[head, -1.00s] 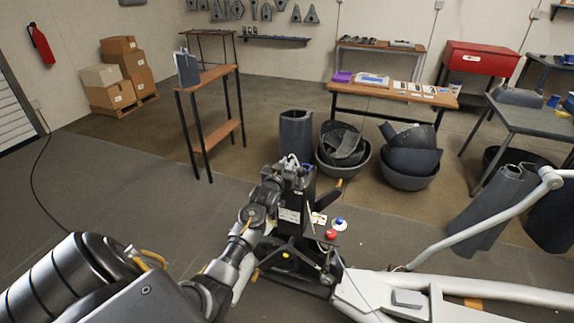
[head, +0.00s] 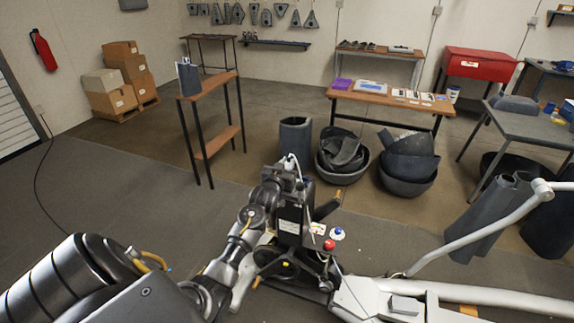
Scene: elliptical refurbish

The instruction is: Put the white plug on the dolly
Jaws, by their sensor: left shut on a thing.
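My left gripper (head: 288,172) is in the middle of the head view, above the top of a black upright unit (head: 290,226). It is shut on a small white piece that looks like the white plug (head: 291,160). The arm hides part of the plug and the unit, so I cannot tell whether the plug touches the unit. A white frame with a long bent tube handle, perhaps the dolly (head: 372,301), lies at the lower right. My right gripper is not in view.
A red button (head: 329,245) and a blue-and-white knob (head: 338,234) are right of the unit. Dark bins (head: 407,180) and curved grey sheets (head: 494,220) stand behind. A narrow wooden shelf stand (head: 209,83) is at the left.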

